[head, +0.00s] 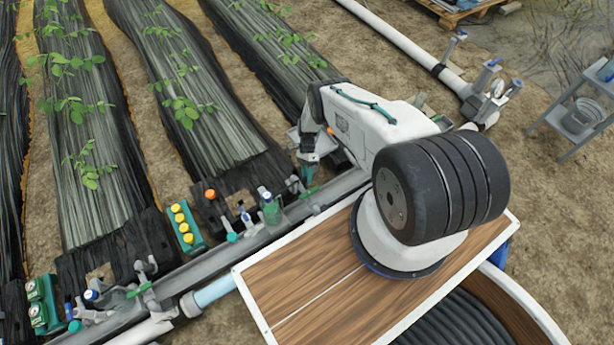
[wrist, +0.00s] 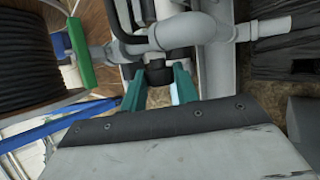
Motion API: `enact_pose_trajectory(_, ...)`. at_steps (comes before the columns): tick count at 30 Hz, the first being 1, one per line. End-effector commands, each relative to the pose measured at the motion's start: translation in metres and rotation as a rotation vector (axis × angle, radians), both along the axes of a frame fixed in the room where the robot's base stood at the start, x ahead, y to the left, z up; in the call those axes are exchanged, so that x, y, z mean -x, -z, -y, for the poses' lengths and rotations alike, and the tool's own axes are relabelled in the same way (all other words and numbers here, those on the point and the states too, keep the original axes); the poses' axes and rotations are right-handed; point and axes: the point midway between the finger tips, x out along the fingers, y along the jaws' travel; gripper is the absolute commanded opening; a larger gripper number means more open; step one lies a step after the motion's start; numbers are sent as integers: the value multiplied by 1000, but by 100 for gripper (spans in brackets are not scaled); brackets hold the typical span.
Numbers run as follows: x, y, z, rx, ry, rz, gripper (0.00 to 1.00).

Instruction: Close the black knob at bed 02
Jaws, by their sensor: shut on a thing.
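In the wrist view, the two teal fingers of my gripper (wrist: 159,84) stand on either side of a black knob (wrist: 158,73) and are shut on it. The knob sits below a grey pipe elbow, on a pale fitting. In the head view, my gripper (head: 306,176) points down at the grey manifold pipe, at the near end of a planted bed. My gripper and wrist hide the knob there. No bed label is readable in either view. How far the knob is turned cannot be told.
A green lever (wrist: 78,55) is left of the knob in the wrist view, near a dark hose reel (wrist: 30,68). Bare soil lies between the beds.

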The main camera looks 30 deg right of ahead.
Motion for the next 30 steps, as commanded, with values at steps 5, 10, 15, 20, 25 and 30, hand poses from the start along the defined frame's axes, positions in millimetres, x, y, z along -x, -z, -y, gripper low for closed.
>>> enact_pose_trajectory(5, 0, 0, -2, -3, 1, -19, 7)
enact_pose_trajectory(10, 0, 0, -2, -4, 1, -24, 7)
enact_pose_trajectory(15, 0, 0, -2, -4, 2, -23, 7)
enact_pose_trajectory(20, 0, 0, -2, -4, 2, -23, 52)
enact_pose_trajectory(25, 0, 0, 0, -4, 2, -22, 52)
enact_pose_trajectory(30, -5, -5, 3, -2, 2, -20, 52)
